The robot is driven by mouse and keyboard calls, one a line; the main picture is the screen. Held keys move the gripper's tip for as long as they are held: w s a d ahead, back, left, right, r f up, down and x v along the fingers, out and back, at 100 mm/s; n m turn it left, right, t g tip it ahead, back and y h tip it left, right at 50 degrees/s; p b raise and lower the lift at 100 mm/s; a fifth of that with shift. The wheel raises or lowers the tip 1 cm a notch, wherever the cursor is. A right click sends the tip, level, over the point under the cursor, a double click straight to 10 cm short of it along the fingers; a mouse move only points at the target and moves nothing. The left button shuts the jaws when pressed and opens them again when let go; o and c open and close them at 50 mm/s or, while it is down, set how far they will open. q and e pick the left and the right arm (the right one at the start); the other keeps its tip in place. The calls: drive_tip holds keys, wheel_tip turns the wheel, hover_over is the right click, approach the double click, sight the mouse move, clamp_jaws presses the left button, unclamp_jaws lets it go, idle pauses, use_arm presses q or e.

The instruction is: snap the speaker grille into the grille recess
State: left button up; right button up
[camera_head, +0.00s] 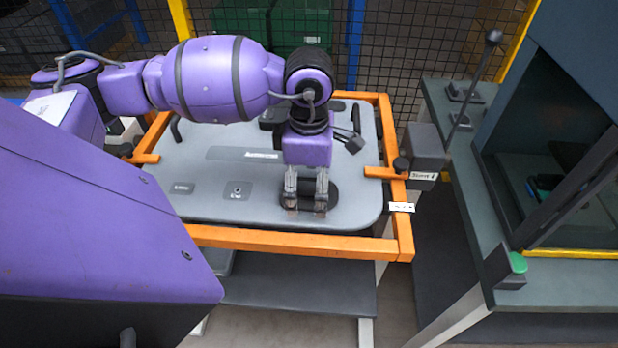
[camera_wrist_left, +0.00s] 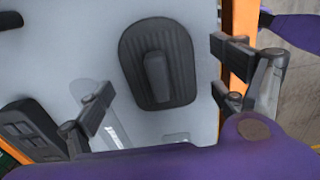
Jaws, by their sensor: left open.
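The speaker grille (camera_wrist_left: 183,60) is a dark, ribbed, rounded plate with a raised block in its middle. It lies flat on the grey door panel (camera_head: 225,205), over the place of the recess. The recess itself is hidden, and I cannot tell whether the grille is fully seated. In the head view the grille (camera_head: 331,194) shows as a dark oval at the panel's right end, partly covered by my left gripper (camera_head: 306,208). The fingers are open and apart above it; in the wrist view the fingertips (camera_wrist_left: 160,84) stand either side of the raised block, not touching it. My right gripper is out of view.
An orange frame (camera_head: 300,242) surrounds the panel. A dark ribbed part (camera_wrist_left: 30,130) lies farther along the panel. A grey box with a lever (camera_head: 425,148) and a machine bench (camera_head: 560,296) stand to the right. A mesh fence closes the back.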

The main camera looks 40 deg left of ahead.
use_arm(q)
wheel_tip(320, 180, up, 12)
drive_tip(key=shift+f, duration=0.25)
idle(0.6)
